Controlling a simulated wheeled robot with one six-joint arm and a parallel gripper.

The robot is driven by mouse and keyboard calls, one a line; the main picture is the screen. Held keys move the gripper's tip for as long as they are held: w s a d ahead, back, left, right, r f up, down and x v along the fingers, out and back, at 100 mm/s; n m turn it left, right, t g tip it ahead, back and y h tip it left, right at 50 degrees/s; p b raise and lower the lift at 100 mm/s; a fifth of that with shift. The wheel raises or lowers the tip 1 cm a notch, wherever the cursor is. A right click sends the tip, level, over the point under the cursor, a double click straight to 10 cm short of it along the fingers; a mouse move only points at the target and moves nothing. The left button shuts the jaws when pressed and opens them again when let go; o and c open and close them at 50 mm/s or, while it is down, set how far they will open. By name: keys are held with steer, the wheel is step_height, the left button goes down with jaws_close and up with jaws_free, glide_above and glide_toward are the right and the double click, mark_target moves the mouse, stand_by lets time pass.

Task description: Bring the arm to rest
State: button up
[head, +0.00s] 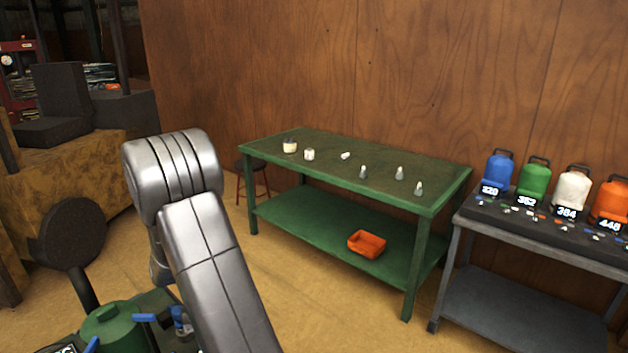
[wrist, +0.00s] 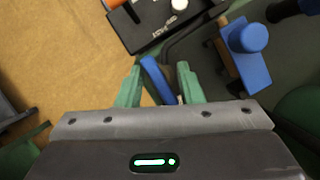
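My gripper (wrist: 160,76) shows in the wrist view with its two green fingers spread apart. A blue bar (wrist: 157,80) lies in line with the gap between them; I see gaps beside it, and I cannot tell its depth. My gripper is not visible in the head view. My grey arm (head: 212,262) rises from the bottom of the head view to a bent joint at left, and its far part drops behind.
A green rounded body (head: 110,325) with blue handles stands low at left. A green workbench (head: 330,165) holds several small items, with an orange bin (head: 367,243) on its shelf. A grey table (head: 545,230) at right carries numbered containers. Floor between is clear.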

steer(key=shift+m+y, duration=0.3)
steer(key=shift+m, duration=0.6)
